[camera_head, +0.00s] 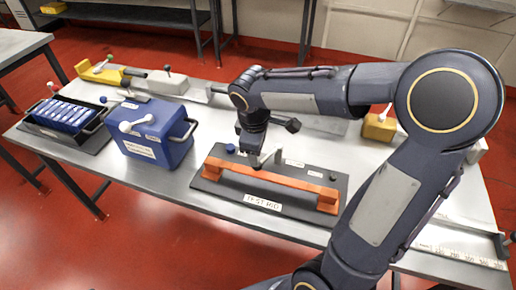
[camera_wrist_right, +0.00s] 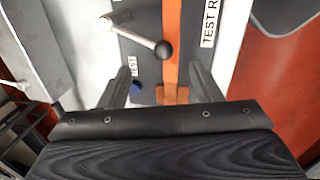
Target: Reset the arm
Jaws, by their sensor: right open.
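My right arm comes in from the right in the head view and bends down over the test rig. My right gripper (camera_head: 250,143) is over the rig's left part, pointing down. In the right wrist view its two fingers stand apart with nothing held between them (camera_wrist_right: 166,82). The test rig (camera_head: 222,188) is a dark board with an orange bar (camera_head: 275,185) and a label. A pale lever with a black ball knob (camera_wrist_right: 163,50) shows just beyond the fingers in the wrist view. A blue knob (camera_wrist_right: 136,85) is close to one finger. My left gripper is not in view.
A blue box (camera_head: 155,135) with a white-knobbed handle stands left of the rig. A black tray (camera_head: 62,137) holds several blue-white cells. Yellow pieces (camera_head: 95,72) lie at the back left. A yellow block (camera_head: 379,127) is behind my arm. A ruler strip (camera_head: 460,257) lies at the right.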

